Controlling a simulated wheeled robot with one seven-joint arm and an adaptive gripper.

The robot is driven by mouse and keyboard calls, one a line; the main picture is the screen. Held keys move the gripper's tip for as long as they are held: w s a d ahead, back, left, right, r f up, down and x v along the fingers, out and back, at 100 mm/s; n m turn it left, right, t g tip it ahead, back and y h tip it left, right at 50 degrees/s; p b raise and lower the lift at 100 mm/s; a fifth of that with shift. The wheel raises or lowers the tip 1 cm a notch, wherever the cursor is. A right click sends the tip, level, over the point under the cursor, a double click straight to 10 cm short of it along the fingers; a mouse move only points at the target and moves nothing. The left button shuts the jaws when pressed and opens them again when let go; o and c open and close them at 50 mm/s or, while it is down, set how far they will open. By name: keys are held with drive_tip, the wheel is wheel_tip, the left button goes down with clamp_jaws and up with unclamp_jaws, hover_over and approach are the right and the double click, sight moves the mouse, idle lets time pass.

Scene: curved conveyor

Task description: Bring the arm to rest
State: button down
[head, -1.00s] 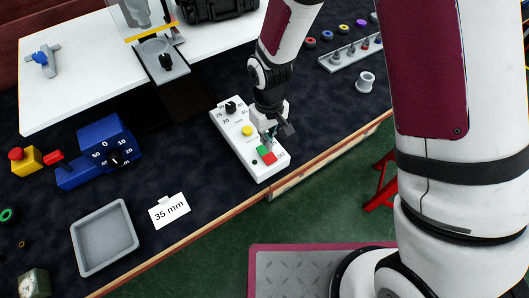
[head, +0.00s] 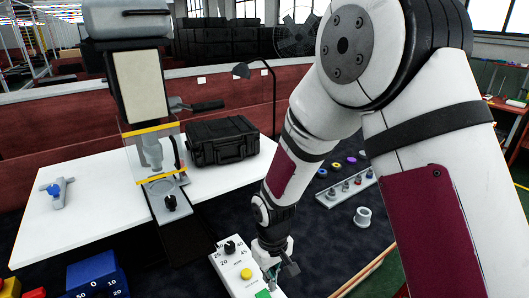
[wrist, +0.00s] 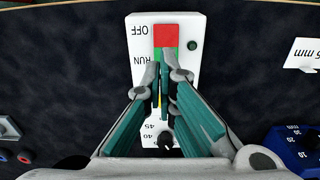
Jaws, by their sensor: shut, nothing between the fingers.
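My gripper (head: 273,277) is at the end of my arm, low in the middle of the head view, close over the white control box (head: 228,267). In the wrist view my gripper (wrist: 164,70) is shut and empty, its teal fingers together in front of the box. The box (wrist: 185,82) shows a red and green rocker switch (wrist: 166,36) by OFF and RUN labels, and a black knob (wrist: 167,142). The fingers mostly hide the yellow button, which is clear in the head view (head: 246,273). I cannot tell whether the fingertips touch the switch.
A machine (head: 140,85) stands by the white table (head: 95,215), with a black case (head: 222,140) behind. A lamp (head: 262,75) rises beyond. A rack of small parts (head: 345,188) and a grey cup (head: 363,217) lie right of my gripper. A blue device (head: 95,275) is at lower left.

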drive_tip(key=s+d+r+m+t, duration=0.15)
drive_tip(key=d+r, duration=0.35)
drive_tip(key=r, duration=0.5)
drive_tip(key=s+d+r+m+t, duration=0.1)
drive_tip(key=s+d+r+m, duration=0.1)
drive_tip(key=d+r, duration=0.5)
drive_tip(key=s+d+r+m+t, duration=0.1)
drive_tip(key=s+d+r, duration=0.1)
drive_tip(key=s+r, duration=0.4)
drive_tip(key=s+d+r+m+t, duration=0.1)
drive_tip(key=s+d+r+m, duration=0.1)
drive_tip(key=s+r, duration=0.5)
drive_tip(key=shift+s+d+r, duration=0.15)
drive_tip(key=shift+s+d, duration=0.65)
drive_tip(key=shift+t, duration=0.25)
